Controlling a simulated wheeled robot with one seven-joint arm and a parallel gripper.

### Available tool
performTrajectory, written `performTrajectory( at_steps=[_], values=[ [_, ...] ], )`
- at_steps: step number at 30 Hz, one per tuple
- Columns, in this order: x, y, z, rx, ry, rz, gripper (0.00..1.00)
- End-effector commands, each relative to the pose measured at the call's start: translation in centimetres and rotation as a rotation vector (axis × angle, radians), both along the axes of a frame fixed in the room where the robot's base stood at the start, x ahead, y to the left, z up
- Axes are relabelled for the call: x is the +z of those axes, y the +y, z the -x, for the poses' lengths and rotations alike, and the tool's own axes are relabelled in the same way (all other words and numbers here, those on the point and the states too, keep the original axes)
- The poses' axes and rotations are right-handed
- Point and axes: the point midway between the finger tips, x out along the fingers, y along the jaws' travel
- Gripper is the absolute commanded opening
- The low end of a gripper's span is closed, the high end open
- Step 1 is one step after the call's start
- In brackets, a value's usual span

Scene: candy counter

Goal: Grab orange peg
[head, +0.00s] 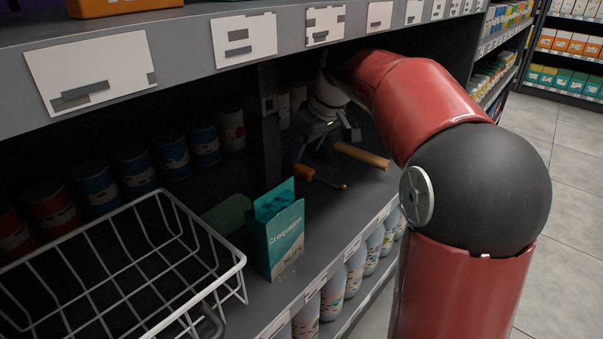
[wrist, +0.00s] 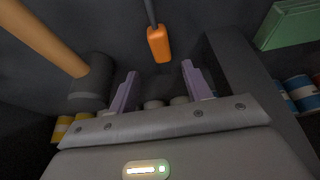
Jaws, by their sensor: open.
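The orange peg (head: 303,172) lies on the shelf below my gripper in the head view. It is a short orange block with a thin dark rod running from it. In the wrist view, the orange peg (wrist: 159,43) appears just beyond the fingertips, roughly centred between them, with its rod pointing up the picture. My gripper (head: 328,133) reaches into the dark shelf bay. In the wrist view, the two purple fingers of my gripper (wrist: 159,72) are spread apart with nothing held between them.
A mallet's wooden handle (head: 362,156) lies right of the peg; its black head (wrist: 93,82) is close to the left finger. A teal box (head: 277,232), a green item (head: 228,216) and a white wire basket (head: 232,262) stand left. A dark post (head: 266,150) rises nearby.

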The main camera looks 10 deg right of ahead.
Motion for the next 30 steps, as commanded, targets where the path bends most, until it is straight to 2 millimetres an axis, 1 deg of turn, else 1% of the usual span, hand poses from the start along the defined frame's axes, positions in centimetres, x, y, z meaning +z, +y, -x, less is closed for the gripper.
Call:
performTrajectory(
  at_steps=[1,3,7,10,17,28,30],
  values=[
    [-1.0,0.2,0.0,0.001,0.002,-0.001,0.49],
    [-2.2,0.6,0.0,0.001,0.003,0.0,0.49],
    [-3.7,1.0,-0.5,0.0,0.003,-0.001,0.49],
    [-4.2,1.1,-0.7,-0.001,0.001,-0.001,0.49],
    [-4.2,1.2,-0.8,-0.001,0.0,0.0,0.49],
    [-4.2,1.1,-0.8,-0.001,0.0,0.0,0.01],
    [-4.1,1.1,-0.8,-0.001,-0.001,-0.001,0.0]
  ],
)
